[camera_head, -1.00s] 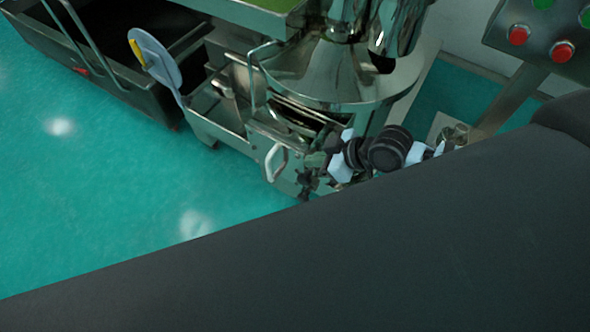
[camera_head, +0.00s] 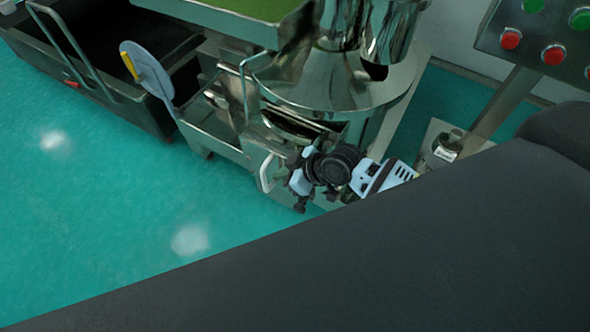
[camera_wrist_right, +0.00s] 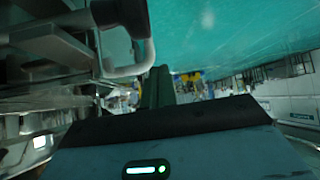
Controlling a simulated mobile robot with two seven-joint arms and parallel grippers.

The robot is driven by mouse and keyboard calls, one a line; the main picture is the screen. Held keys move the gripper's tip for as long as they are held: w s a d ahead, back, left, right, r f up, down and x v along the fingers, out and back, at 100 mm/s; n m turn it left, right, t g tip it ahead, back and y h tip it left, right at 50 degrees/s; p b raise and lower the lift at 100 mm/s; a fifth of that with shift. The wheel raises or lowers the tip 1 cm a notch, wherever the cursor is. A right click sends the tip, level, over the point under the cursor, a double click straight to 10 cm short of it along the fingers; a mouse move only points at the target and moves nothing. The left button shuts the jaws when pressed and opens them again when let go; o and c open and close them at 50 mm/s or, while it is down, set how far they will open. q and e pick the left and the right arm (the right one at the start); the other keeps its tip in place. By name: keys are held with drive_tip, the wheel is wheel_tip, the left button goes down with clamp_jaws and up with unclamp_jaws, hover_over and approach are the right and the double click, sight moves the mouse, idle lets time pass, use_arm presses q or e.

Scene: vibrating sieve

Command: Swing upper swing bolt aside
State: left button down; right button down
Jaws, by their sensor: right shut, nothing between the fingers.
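My right gripper (camera_head: 291,162) is beside the front of the steel sieve machine, close to the curved metal handle (camera_head: 266,173). In the right wrist view its dark fingers (camera_wrist_right: 158,86) are together with nothing between them. The handle (camera_wrist_right: 135,66) passes just left of the fingertips there; I cannot tell whether they touch. A dark knob-like shape (camera_head: 301,205) shows just below the gripper in the head view. I cannot make out the upper swing bolt clearly; my wrist covers part of the machine's front. My left gripper is not in view.
A dark cart (camera_head: 95,75) stands at the left, with a round grey plate (camera_head: 147,72) near it. A control panel (camera_head: 535,38) with red and green buttons is at upper right. The green floor (camera_head: 110,215) at left is clear. My dark arm hides the lower right.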

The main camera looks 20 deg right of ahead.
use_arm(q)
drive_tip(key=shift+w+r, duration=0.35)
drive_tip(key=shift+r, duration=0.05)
use_arm(e)
drive_tip(key=shift+s+d+f, duration=0.45)
drive_tip(key=shift+s+d, duration=0.2)
drive_tip(key=shift+d, duration=0.05)
drive_tip(key=shift+s+d+f, duration=0.4)
drive_tip(key=shift+s+d, duration=0.2)
drive_tip(key=shift+d, duration=0.05)
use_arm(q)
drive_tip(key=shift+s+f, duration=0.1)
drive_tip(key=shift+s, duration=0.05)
use_arm(e)
drive_tip(key=shift+s+d, duration=0.1)
